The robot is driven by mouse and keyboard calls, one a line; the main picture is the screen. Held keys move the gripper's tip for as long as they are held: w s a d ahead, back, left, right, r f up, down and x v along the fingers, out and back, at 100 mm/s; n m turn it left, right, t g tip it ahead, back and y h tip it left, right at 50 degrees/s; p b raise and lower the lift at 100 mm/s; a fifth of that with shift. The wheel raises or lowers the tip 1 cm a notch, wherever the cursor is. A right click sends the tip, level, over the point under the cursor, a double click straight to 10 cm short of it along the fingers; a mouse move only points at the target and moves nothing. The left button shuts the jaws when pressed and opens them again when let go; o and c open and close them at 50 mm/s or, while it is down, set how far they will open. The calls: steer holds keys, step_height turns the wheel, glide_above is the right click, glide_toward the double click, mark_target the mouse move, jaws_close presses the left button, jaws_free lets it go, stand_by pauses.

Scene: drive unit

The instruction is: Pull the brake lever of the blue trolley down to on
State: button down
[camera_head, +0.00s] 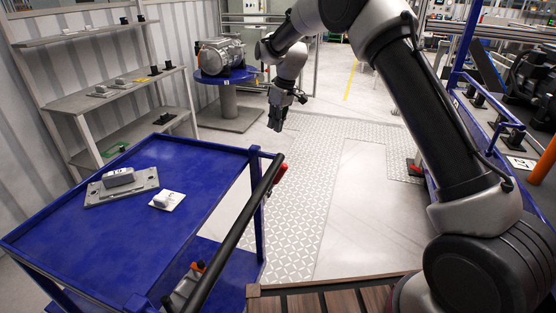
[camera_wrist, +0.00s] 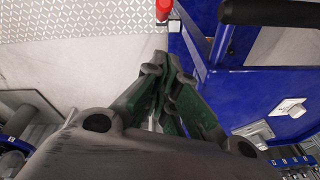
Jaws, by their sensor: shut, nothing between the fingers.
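The blue trolley (camera_head: 100,240) stands at the left in the head view, with a black push bar (camera_head: 235,225) along its right side. A red brake lever (camera_head: 281,173) shows beside the bar's far end. My gripper (camera_head: 277,126) is shut and empty, pointing down beyond the lever and apart from it. In the wrist view my gripper (camera_wrist: 163,68) has its green-padded fingers together. The trolley's blue frame (camera_wrist: 240,90) and black bar (camera_wrist: 270,12) are at the right there.
A grey plate with a block (camera_head: 120,185) and a small white piece (camera_head: 167,200) lie on the trolley top. A round blue stand (camera_head: 228,100) with a metal unit is behind. Shelves (camera_head: 85,98) line the left wall. The patterned floor is clear.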

step_height(320, 180, down, 5)
steer(key=w+a, duration=0.2)
steer(key=shift+w+a+f+n, duration=0.15)
steer(key=shift+f+n, duration=0.05)
steer(key=shift+n, duration=0.2)
glide_above(276, 180)
steer(key=w+a, duration=0.1)
steer(key=w, duration=0.2)
steer(key=d+x, duration=0.2)
steer(key=x, duration=0.9)
steer(key=shift+f, duration=0.35)
